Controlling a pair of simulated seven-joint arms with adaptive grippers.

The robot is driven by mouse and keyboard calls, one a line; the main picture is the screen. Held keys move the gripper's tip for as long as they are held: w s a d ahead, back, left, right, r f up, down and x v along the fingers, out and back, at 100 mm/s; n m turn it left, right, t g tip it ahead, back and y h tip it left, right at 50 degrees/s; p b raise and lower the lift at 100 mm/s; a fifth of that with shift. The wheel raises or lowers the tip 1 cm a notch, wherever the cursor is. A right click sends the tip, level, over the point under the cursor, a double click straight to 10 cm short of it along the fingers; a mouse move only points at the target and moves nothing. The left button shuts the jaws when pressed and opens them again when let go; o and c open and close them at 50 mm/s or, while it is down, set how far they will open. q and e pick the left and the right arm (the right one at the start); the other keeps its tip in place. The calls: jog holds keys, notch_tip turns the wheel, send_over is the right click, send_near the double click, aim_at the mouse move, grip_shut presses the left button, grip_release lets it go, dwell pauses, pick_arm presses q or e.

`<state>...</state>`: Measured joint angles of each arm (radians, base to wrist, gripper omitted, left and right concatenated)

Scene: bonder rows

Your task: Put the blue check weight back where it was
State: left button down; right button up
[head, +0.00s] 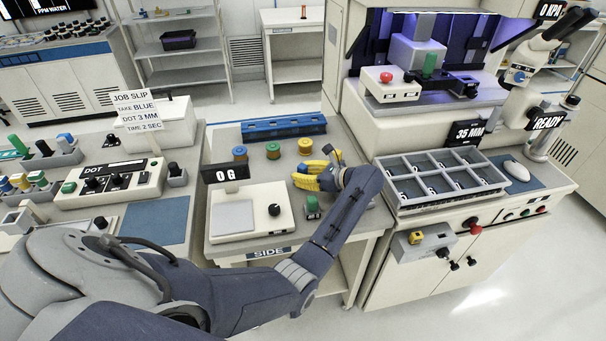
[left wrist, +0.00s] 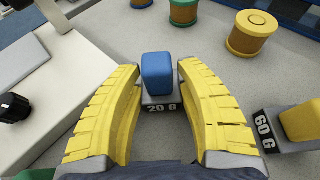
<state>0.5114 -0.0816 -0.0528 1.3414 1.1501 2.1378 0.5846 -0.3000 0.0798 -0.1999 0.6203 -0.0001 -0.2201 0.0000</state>
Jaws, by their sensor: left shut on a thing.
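The blue check weight (left wrist: 157,74) stands upright between the yellow fingers of my left gripper (left wrist: 158,95) in the left wrist view. It is at its grey holder (left wrist: 160,104) labelled 20 G; I cannot tell whether its base rests fully in it. My left gripper (head: 318,178) is shut on the weight. In the head view the fingers and wrist hide the weight. A yellow weight (left wrist: 300,121) stands on the neighbouring 60 G holder, to the right. My right gripper is not in view.
A scale (head: 232,221) reading 0 G stands left of the gripper. A green-topped block (head: 312,204) is in front of it. Several spools (head: 273,150) and a blue rack (head: 284,127) lie behind. A grey compartment tray (head: 400,200) is on the right-hand bench.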

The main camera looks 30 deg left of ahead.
pick_arm(q)
jog(key=c, duration=0.9)
grip_release()
jog(key=shift+f, duration=0.15)
jog(key=shift+o, duration=0.2)
jog(key=shift+r, duration=0.2)
jog(key=v, duration=0.7)
jog(key=shift+d+r, duration=0.1)
jog(key=shift+d, duration=0.1)
jog(key=shift+s, duration=0.1)
